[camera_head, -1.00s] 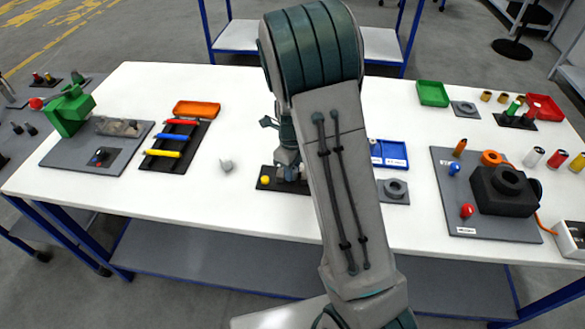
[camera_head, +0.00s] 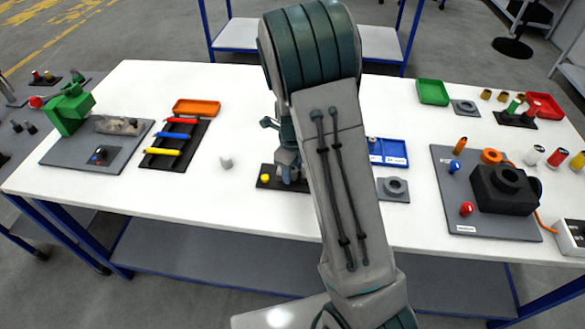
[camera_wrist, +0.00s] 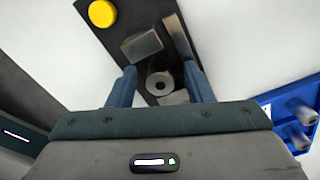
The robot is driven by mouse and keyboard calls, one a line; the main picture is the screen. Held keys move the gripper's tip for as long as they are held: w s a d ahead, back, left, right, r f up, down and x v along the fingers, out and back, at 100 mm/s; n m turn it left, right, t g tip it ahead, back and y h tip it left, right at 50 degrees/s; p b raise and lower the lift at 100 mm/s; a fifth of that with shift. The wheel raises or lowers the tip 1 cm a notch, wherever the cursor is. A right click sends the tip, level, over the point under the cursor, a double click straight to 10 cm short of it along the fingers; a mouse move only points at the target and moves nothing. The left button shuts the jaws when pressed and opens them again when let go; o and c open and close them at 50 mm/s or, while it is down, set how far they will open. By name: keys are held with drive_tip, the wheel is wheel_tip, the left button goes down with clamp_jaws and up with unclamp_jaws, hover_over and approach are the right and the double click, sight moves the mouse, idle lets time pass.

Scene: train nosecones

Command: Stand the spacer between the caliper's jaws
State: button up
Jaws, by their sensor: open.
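The caliper is a black plate (camera_wrist: 112,42) with a yellow button (camera_wrist: 103,14), a metal bar and grey metal jaws (camera_wrist: 142,45). In the head view its plate (camera_head: 266,186) lies at the table's middle, partly behind my arm. The spacer, a grey ring with a dark hole (camera_wrist: 160,83), stands on the plate with its hole facing up. It appears to be between the grey jaw blocks; whether it touches them I cannot tell. My gripper (camera_wrist: 161,72) is open, with one blue finger on each side of the spacer. It also shows in the head view (camera_head: 288,178), low over the plate.
A blue tray (camera_head: 389,160) with small grey cylinders stands just right of the caliper. A grey ring block (camera_head: 394,188) sits in front of it. A black rack with coloured bars (camera_head: 176,146) is farther left.

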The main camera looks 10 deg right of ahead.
wheel_tip(320, 180, up, 11)
drive_tip(key=s+r+n+t, duration=0.1)
drive_tip(key=s+r+n, duration=0.3)
drive_tip(key=s+n, duration=0.7)
drive_tip(key=s+r+n+t, duration=0.2)
drive_tip(key=s+r+n, duration=0.2)
drive_tip(key=s+n, duration=0.7)
drive_tip(key=n+b, duration=0.1)
drive_tip(key=n, duration=0.4)
drive_tip(key=shift+r, duration=0.15)
